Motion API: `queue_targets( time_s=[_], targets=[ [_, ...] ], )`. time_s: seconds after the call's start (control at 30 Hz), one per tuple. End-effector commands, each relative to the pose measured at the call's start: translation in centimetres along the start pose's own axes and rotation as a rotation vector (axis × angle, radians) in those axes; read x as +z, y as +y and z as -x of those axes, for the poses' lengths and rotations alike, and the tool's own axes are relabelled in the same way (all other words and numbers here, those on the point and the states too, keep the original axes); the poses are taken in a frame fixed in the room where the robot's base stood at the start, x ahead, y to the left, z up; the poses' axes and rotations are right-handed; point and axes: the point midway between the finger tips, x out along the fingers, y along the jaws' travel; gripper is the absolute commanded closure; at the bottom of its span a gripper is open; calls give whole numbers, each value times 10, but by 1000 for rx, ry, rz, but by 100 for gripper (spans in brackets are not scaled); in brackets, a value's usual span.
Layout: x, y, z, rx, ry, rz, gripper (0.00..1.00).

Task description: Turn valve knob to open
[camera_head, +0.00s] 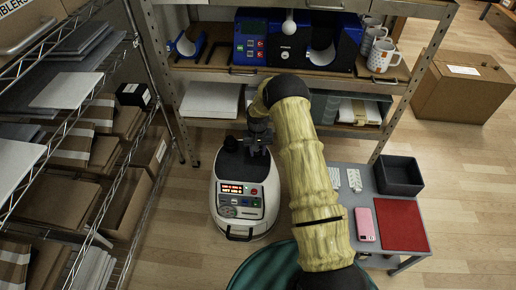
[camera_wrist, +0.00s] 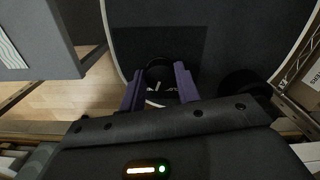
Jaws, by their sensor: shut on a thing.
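A white machine (camera_head: 226,201) with a dark top, a lit red display and several buttons stands on the floor. My gripper (camera_head: 258,151) reaches down to the rear right of its top. In the wrist view, the two purple fingers of my gripper (camera_wrist: 158,88) are on either side of a dark round knob (camera_wrist: 159,73), which I take to be the valve knob. The gripper is shut on it. The knob's lower part is hidden, and its turn angle cannot be told. A separate black cap (camera_head: 231,143) stands on the machine's top, left of my gripper.
A shelf unit (camera_head: 215,75) with blue press machines and mugs (camera_head: 383,55) stands behind. A wire rack (camera_head: 100,185) with boxes is close on the left. A low grey table (camera_head: 365,198) with a dark bin (camera_head: 399,175), red mat (camera_head: 401,225) and pink phone (camera_head: 365,225) is right.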

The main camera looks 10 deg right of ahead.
Motion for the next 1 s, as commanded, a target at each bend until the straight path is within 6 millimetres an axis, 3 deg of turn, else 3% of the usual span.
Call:
queue_targets(
  time_s=[0.3,0.7,0.73,0.83,1.0],
  targets=[
    [-4,-1,2,-2,11,-108,91],
    [-4,0,2,-3,14,-118,91],
    [-4,0,2,-2,14,-117,66],
    [-4,0,2,-2,12,-117,46],
    [-2,0,1,-1,7,-117,46]
  ],
)
